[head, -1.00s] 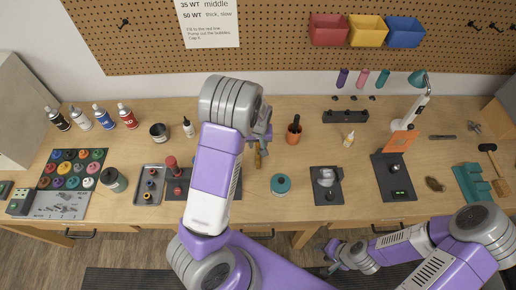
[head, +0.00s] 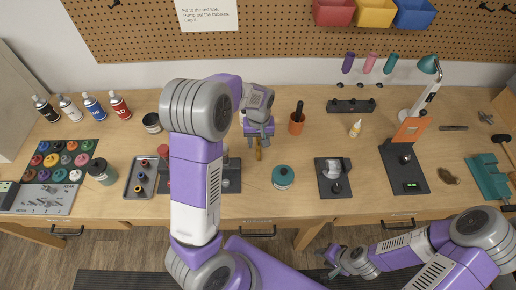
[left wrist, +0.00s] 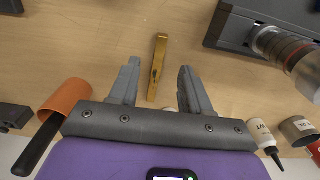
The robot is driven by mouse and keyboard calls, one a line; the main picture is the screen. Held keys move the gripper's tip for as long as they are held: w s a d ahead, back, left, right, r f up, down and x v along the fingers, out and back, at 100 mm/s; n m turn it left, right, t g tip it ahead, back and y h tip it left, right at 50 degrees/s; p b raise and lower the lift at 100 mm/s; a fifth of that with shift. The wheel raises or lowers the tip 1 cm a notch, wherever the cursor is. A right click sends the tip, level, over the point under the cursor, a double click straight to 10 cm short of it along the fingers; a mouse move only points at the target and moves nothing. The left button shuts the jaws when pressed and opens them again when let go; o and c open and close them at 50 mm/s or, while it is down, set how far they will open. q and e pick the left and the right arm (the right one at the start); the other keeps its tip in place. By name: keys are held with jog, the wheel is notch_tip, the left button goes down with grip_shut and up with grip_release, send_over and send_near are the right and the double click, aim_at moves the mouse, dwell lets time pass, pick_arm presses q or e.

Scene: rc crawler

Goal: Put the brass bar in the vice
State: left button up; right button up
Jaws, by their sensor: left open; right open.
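The brass bar (left wrist: 158,66) lies on the wooden bench. In the left wrist view it is between and beyond the open fingers of my left gripper (left wrist: 157,88), apart from both. In the head view the bar (head: 259,151) shows as a small golden piece just below my left gripper (head: 259,138). The teal vice (head: 487,177) stands at the bench's right end, far from the bar. My right gripper (head: 333,260) is open and empty, low in front of the bench's front edge.
An orange cup (left wrist: 68,98) with a dark handle stands near the left gripper. A dark stand (left wrist: 240,28) is on its other side.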

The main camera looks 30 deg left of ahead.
aim_at(258, 155)
pick_arm(q)
notch_tip(258, 155, down, 7)
jog(key=shift+s+r, duration=0.1)
jog(key=shift+s, duration=0.05)
grip_shut()
dwell(0.4)
